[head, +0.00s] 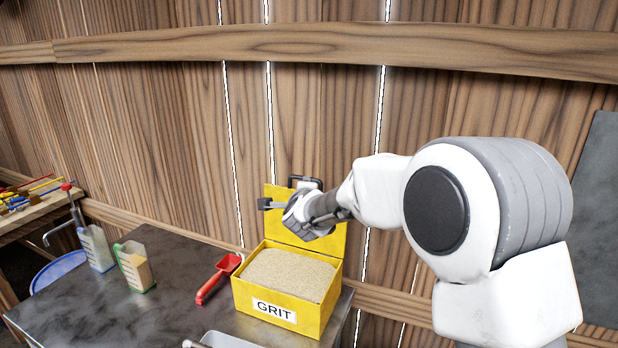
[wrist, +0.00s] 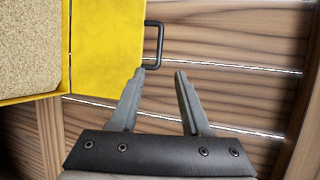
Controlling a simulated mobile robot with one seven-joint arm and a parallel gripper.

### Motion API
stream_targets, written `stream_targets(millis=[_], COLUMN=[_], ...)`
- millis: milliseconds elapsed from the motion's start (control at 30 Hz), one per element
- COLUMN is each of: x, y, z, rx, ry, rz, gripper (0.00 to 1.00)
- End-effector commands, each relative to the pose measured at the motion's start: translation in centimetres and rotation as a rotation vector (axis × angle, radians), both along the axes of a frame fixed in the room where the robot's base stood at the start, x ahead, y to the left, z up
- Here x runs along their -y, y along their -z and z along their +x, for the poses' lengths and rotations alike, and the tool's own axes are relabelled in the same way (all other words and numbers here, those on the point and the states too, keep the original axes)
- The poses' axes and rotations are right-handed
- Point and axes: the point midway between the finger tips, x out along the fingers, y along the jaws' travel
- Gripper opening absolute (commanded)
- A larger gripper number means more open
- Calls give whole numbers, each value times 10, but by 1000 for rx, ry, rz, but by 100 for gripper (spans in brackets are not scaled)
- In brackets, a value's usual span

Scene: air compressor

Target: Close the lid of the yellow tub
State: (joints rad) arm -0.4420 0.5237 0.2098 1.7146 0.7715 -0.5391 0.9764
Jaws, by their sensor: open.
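The yellow tub (head: 322,316) stands on the dark table, labelled GRIT and filled with pale grit (head: 290,274). Its yellow lid (head: 327,241) is open and stands up along the back side. The lid also shows in the wrist view (wrist: 105,60), with a dark handle (wrist: 160,45) on its edge. My gripper (wrist: 162,71) is open and empty, with its fingertips close to the handle and the lid's edge. In the head view my gripper (head: 270,203) is in front of the upper lid and hides part of it. I cannot tell whether it touches the lid.
A red scoop (head: 218,278) lies left of the tub. Two clear measuring containers (head: 135,268) (head: 97,248) stand further left. A pale tray (head: 215,340) is at the front edge of view. A wooden plank wall (head: 180,150) rises behind the table.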

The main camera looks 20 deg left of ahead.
Motion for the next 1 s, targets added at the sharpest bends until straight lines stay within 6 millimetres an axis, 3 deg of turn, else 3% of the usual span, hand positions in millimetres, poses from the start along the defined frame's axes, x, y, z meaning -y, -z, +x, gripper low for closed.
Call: stream_targets(millis=[233,1000], x=[-6,-35], y=[6,34], z=[19,122], rx=[-1,0], ry=[8,5], rz=[8,6], gripper=[47,47])
